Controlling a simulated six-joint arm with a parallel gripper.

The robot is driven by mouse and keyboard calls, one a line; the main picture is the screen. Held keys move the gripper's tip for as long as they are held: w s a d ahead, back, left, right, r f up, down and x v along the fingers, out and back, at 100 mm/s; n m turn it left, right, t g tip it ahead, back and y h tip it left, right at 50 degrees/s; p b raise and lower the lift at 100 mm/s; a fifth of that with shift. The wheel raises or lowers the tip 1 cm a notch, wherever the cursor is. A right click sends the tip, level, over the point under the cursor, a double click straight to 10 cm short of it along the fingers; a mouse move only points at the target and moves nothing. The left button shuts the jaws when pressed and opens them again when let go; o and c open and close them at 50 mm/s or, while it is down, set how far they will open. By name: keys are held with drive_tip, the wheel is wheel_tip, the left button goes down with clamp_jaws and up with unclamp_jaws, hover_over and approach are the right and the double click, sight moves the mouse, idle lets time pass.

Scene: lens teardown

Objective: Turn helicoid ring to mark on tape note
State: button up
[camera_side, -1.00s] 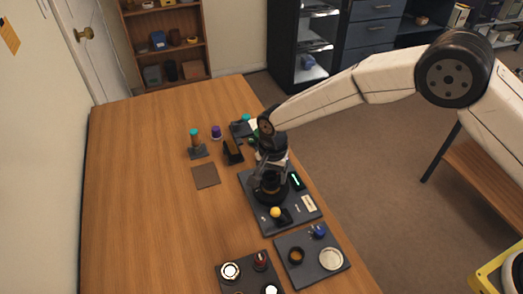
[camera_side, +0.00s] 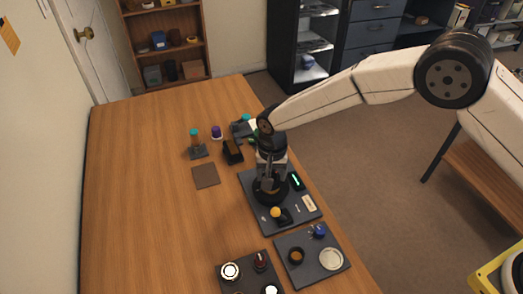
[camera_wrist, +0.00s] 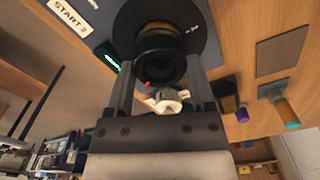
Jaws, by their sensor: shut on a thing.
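The black lens with its helicoid ring (camera_wrist: 160,55) stands on a round black base (camera_wrist: 208,52), which rests on a dark grey mat (camera_side: 257,219). A small red mark shows on the ring's near edge in the wrist view. My gripper (camera_wrist: 160,75) has one finger on each side of the ring and is shut on it. In the side view my gripper (camera_side: 270,182) points down over the lens and hides much of it. A cream tape note (camera_wrist: 70,14) reading "START 2" lies on the mat. It also shows in the side view (camera_side: 309,204).
Trays of small parts (camera_side: 312,272) lie in front. A brown pad (camera_side: 206,175) and a teal-topped tool (camera_side: 195,139) stand behind left. The table's left side is clear.

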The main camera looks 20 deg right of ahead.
drive_tip(key=n, duration=0.4)
drive_tip(key=shift+n, duration=0.3)
drive_tip(key=n, duration=0.4)
drive_tip(key=shift+a+n, duration=0.1)
drive_tip(key=shift+n, duration=0.2)
drive_tip(key=n, duration=0.4)
drive_tip(key=shift+n, duration=0.3)
drive_tip(key=shift+s+n, duration=0.1)
drive_tip(key=shift+n, duration=1.6)
drive_tip(key=o, duration=1.2)
